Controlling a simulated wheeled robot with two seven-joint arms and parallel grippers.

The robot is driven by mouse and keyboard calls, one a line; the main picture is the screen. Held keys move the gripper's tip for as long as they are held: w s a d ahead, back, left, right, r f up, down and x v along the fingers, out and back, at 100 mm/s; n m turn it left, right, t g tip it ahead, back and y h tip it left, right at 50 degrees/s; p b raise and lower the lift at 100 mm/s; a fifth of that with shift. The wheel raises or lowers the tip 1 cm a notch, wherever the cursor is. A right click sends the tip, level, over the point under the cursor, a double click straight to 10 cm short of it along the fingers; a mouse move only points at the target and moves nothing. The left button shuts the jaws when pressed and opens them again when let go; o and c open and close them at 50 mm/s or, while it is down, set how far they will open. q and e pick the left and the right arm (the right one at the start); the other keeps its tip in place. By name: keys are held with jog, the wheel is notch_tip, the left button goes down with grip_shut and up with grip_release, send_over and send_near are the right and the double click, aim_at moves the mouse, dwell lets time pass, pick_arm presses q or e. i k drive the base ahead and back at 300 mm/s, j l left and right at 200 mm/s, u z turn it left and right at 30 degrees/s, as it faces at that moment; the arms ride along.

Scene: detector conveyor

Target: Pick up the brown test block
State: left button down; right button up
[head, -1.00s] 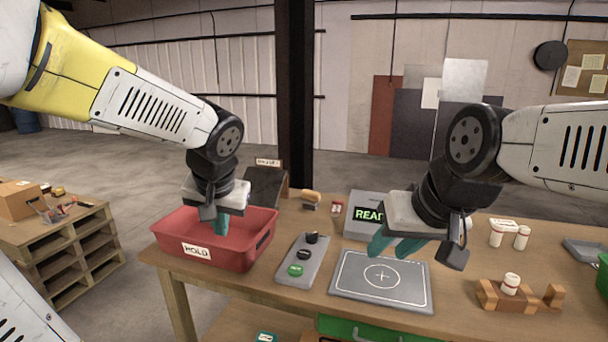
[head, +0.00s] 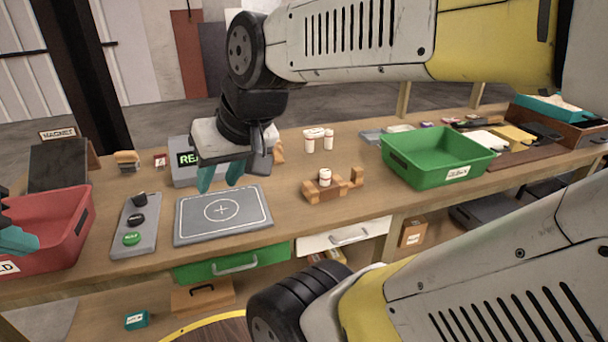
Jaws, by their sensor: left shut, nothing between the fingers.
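I cannot tell for certain which thing is the brown test block. A small tan-brown piece (head: 127,161) sits at the back left of the bench, and another brown piece (head: 279,153) shows partly behind my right gripper. My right gripper (head: 220,178) points down over the back of the grey pad with the crosshair (head: 250,225); its teal fingers stand apart with nothing seen between them. My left gripper (head: 18,240) is at the left edge, over the red bin (head: 72,240), shut and partly out of view.
A grey button panel (head: 127,250), a display box (head: 183,178) partly hidden by my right gripper, a wooden stand (head: 322,194) with a white bottle, and a green bin (head: 428,178) are on the bench. Bare bench lies between pad and stand.

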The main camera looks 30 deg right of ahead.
aim_at(314, 193)
jog(key=k+z, duration=0.15)
jog(key=z, duration=1.35)
jog(key=i+j+u, duration=0.15)
jog(key=i, duration=0.2)
jog(key=i+j+u, duration=0.2)
jog(key=i+l, duration=0.1)
